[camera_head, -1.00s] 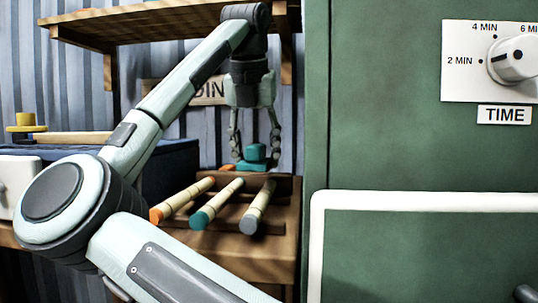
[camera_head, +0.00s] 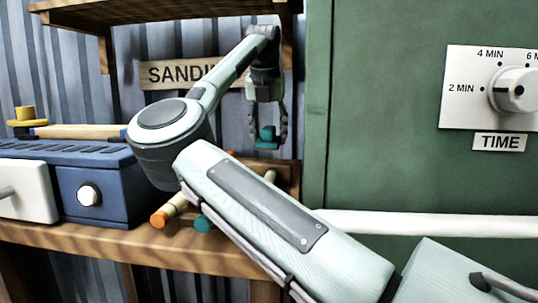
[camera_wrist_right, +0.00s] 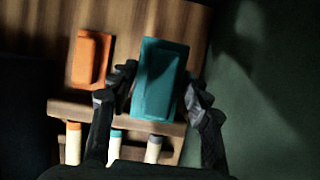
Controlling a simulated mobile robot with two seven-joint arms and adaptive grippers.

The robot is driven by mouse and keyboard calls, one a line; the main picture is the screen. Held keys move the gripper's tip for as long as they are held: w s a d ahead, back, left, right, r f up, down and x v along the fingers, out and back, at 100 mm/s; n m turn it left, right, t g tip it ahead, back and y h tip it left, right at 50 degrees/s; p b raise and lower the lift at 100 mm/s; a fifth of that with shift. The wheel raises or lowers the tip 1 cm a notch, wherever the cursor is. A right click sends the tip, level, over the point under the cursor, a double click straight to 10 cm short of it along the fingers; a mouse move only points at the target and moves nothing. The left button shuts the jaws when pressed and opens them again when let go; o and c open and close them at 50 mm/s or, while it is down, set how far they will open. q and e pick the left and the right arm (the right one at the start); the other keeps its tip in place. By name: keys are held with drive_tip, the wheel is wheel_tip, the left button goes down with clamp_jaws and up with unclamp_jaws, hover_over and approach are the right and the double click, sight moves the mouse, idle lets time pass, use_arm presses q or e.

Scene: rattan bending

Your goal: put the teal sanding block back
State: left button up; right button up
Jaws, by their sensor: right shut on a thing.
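The teal sanding block (camera_head: 266,136) is between the fingers of my right gripper (camera_head: 267,128), which is shut on it. In the head view it is in the air above the back of the bench, in front of the striped wall. It also shows in the right wrist view (camera_wrist_right: 160,78), upright between both fingers. An orange block (camera_wrist_right: 90,57) lies on the wood to its left in the wrist view. A wooden rack holds rods with orange (camera_head: 159,219), teal (camera_head: 203,223) and grey (camera_wrist_right: 153,148) ends. My left gripper is not in view.
A green cabinet (camera_head: 380,110) with a time dial (camera_head: 515,89) stands close on the right. A blue box (camera_head: 90,180) with a yellow-topped item stands on the bench at left. A wooden shelf (camera_head: 150,12) overhangs the area. A SANDING sign (camera_head: 165,74) is on the wall.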

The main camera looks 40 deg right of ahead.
drive_tip(key=shift+w+d+f, duration=0.25)
drive_tip(key=shift+f, duration=1.1)
wheel_tip(320, 180, down, 4)
drive_tip(key=shift+r+b, duration=0.25)
drive_tip(key=shift+b, duration=0.1)
drive_tip(key=shift+f, duration=0.25)
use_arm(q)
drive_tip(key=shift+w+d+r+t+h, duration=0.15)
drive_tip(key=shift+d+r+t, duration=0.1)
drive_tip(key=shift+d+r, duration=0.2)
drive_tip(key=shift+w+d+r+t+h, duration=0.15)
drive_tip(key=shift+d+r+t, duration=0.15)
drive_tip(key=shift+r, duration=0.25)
use_arm(e)
drive_tip(key=shift+s, duration=0.1)
drive_tip(key=shift+f, duration=0.25)
drive_tip(key=o, duration=1.1)
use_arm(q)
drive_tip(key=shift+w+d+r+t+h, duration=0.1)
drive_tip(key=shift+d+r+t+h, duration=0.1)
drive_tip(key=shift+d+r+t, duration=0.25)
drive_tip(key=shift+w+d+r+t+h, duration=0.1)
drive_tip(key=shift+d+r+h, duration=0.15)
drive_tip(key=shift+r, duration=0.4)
